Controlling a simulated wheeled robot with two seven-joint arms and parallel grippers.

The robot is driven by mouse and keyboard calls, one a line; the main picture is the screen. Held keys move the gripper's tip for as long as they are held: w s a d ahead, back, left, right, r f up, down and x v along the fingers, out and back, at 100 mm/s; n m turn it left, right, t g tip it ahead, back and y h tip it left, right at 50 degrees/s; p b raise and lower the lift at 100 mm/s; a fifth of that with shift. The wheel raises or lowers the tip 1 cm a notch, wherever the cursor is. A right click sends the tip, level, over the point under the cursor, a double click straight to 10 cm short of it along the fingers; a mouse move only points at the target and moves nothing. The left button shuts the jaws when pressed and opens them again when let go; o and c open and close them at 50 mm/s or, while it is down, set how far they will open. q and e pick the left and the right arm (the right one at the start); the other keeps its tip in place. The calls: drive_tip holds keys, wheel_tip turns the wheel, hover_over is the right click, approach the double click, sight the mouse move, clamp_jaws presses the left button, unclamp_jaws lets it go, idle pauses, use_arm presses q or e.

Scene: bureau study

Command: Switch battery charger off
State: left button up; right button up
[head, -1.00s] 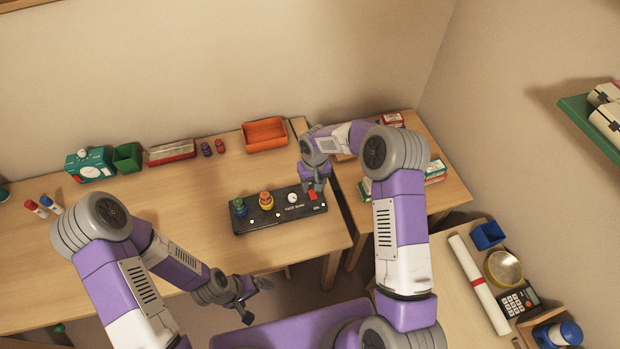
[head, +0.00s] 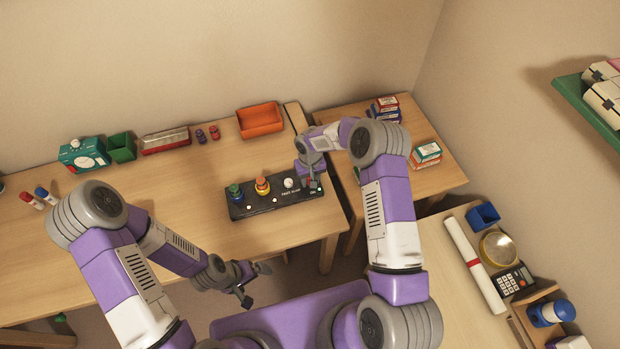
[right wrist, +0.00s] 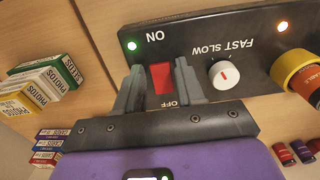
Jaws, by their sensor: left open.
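In the head view, my right gripper (head: 313,182) hides the switch. My left gripper (head: 253,283) is open and empty in front of the desk edge.
An orange tray (head: 260,121), a red-and-grey tin (head: 165,141), a green box (head: 121,148) and a teal device (head: 84,155) stand along the back. Small boxes (head: 425,154) lie on the right table.

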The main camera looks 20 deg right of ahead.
clamp_jaws()
drive_tip(key=shift+w+f+g+b, duration=0.1)
drive_tip(key=shift+w+g+b, duration=0.05)
drive_tip(key=shift+g+b, duration=0.2)
drive_tip(key=shift+w+g+b, duration=0.2)
drive_tip(key=shift+g+b, duration=0.55)
drive_tip(key=shift+b, duration=0.35)
drive_tip(key=shift+r+g+b, duration=0.2)
drive_tip(key=shift+g+b, duration=0.2)
drive_tip(key=shift+r, duration=0.1)
drive_tip(key=shift+o, duration=1.6)
unclamp_jaws()
drive_tip(key=v, duration=0.7)
drive_tip(key=shift+w+r, duration=0.1)
drive_tip(key=shift+r, duration=0.15)
